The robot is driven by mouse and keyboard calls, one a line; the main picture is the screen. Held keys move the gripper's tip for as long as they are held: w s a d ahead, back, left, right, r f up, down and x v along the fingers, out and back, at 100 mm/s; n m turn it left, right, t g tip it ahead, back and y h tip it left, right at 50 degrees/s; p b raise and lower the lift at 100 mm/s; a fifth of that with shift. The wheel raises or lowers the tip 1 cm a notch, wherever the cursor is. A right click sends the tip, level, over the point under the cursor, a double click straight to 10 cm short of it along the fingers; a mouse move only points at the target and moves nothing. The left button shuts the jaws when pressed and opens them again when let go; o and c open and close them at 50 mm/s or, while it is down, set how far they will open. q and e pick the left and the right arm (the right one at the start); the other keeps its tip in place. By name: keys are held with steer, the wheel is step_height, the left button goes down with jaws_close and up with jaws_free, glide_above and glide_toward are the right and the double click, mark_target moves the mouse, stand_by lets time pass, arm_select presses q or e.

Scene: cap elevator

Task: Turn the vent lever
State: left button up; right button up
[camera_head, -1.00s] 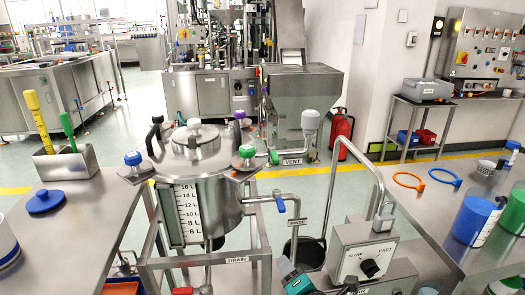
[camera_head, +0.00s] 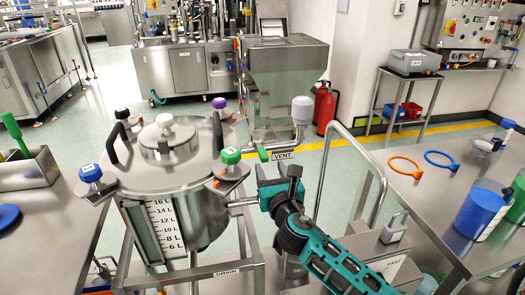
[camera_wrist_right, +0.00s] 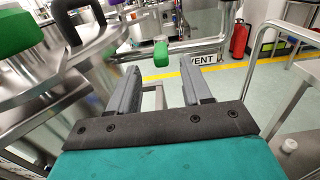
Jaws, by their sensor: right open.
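The vent lever (camera_head: 263,153) is a small green handle on the pipe right of the steel vessel (camera_head: 195,215), beside the VENT label (camera_head: 283,155). In the right wrist view the lever (camera_wrist_right: 160,54) stands ahead, between the lines of my fingers and beyond their tips. The label (camera_wrist_right: 203,59) is just right of it. My right gripper (camera_head: 281,183) is open and empty, below and in front of the lever, apart from it. It also shows in the right wrist view (camera_wrist_right: 158,80). My left gripper is out of view.
A green clamp knob (camera_head: 230,155) on the vessel rim is close to my right gripper's left. A white-capped pipe (camera_head: 302,112) rises behind the lever. A bent steel handle (camera_head: 345,150) stands to the right. A bench with an orange ring (camera_head: 405,168) is further right.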

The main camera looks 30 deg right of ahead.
mark_target(265, 158)
steer(key=b+x, duration=0.1)
steer(key=x, duration=0.8)
jaws_close()
steer(key=shift+f, duration=0.1)
stand_by(0.3)
